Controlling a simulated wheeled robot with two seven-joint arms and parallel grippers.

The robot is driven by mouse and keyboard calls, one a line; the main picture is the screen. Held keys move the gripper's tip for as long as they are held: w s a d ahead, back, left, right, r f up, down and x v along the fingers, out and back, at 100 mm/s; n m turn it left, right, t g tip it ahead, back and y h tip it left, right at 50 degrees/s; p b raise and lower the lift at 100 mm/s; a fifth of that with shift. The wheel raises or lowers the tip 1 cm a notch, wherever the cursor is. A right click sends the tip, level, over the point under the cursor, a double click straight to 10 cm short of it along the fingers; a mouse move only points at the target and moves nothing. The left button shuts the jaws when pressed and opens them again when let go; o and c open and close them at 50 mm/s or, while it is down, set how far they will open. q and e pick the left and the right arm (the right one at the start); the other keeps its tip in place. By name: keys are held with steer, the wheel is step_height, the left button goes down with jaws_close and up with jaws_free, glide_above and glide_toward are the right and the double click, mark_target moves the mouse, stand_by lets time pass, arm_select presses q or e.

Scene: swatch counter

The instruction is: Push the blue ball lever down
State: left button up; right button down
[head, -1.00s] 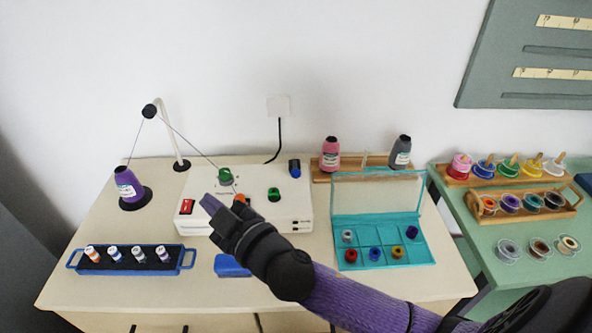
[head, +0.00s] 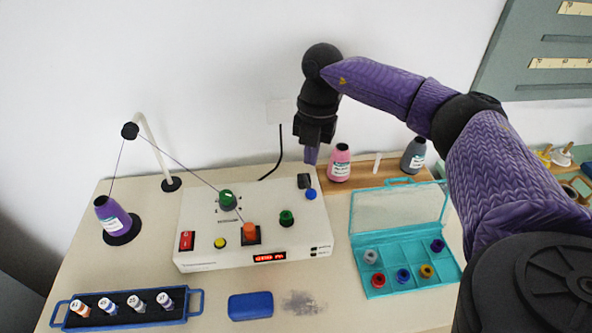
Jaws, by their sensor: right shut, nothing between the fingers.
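The blue ball lever (head: 311,194) is on the right end of the white machine (head: 204,207). Its blue ball shows just below its black mount (head: 304,181), towards the machine's front. My right gripper (head: 311,156) is shut and empty, pointing down. In the picture its tip is a little above the black mount, with a gap between them; I cannot tell the exact height. The ball is not covered by the gripper. My left gripper is not in view.
The machine also bears a green knob (head: 227,200), an orange knob (head: 250,230), a green button (head: 286,217), a yellow button (head: 220,242) and a red switch (head: 186,240). A pink bottle (head: 340,163) and teal box (head: 357,246) stand to the right. A thread runs to the machine.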

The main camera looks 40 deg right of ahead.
mark_target(312, 190)
steer(key=f+b, duration=0.6)
steer(key=b, duration=0.1)
steer(key=shift+s+d+f, duration=0.2)
steer(key=shift+s+f, duration=0.05)
steer(key=shift+f, duration=0.15)
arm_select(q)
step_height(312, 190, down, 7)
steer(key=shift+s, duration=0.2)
